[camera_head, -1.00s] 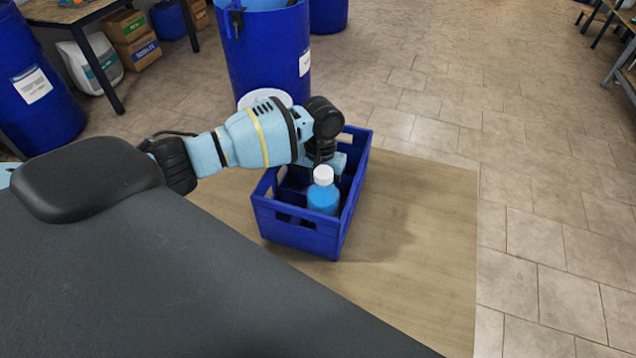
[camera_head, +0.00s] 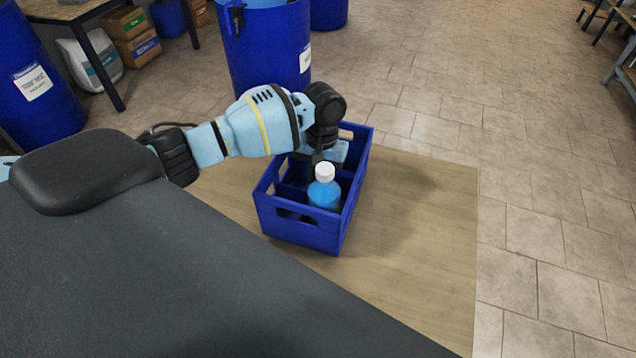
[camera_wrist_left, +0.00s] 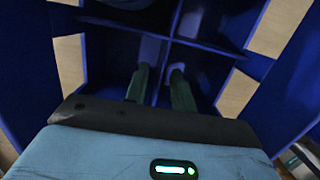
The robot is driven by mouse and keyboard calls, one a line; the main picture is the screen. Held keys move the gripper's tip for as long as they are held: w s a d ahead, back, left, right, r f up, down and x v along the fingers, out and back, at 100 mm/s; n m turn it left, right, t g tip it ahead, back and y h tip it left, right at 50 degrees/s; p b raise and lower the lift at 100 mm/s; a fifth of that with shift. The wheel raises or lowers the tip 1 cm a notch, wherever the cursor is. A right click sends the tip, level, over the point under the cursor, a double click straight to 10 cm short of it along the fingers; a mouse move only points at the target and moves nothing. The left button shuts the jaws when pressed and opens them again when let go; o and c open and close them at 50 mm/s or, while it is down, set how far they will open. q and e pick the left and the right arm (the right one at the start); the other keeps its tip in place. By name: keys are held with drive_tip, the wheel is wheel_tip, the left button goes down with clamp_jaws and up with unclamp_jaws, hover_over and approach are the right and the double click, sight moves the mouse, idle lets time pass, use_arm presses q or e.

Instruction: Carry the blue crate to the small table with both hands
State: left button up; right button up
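The blue crate (camera_head: 300,234) sits on a pale wooden surface in the middle of the head view. A bottle with blue liquid and a white cap (camera_head: 325,172) stands in its near right part. My left gripper (camera_wrist_left: 160,78) reaches down into the crate. In the left wrist view its two dark fingers are apart, on either side of a crate divider (camera_wrist_left: 178,28); I cannot see firm contact. In the head view my left arm hides the fingertips and part of the crate's far left side. My right gripper is not in view.
The pale wooden surface (camera_head: 420,250) has bare room right of the crate. A large blue drum (camera_head: 265,55) stands behind the crate, and another drum (camera_head: 40,85) is at the far left. A table (camera_head: 75,12) with boxes (camera_head: 135,40) beside it is at the upper left. Tiled floor (camera_head: 550,200) lies clear at right.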

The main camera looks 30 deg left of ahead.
use_arm(q)
drive_tip(key=r, duration=0.3)
drive_tip(key=w+r, duration=0.1)
drive_tip(key=r, duration=0.5)
drive_tip(key=shift+w+a+r+p, duration=0.1)
drive_tip(key=shift+w+r+p, duration=0.1)
drive_tip(key=shift+r+p, duration=0.15)
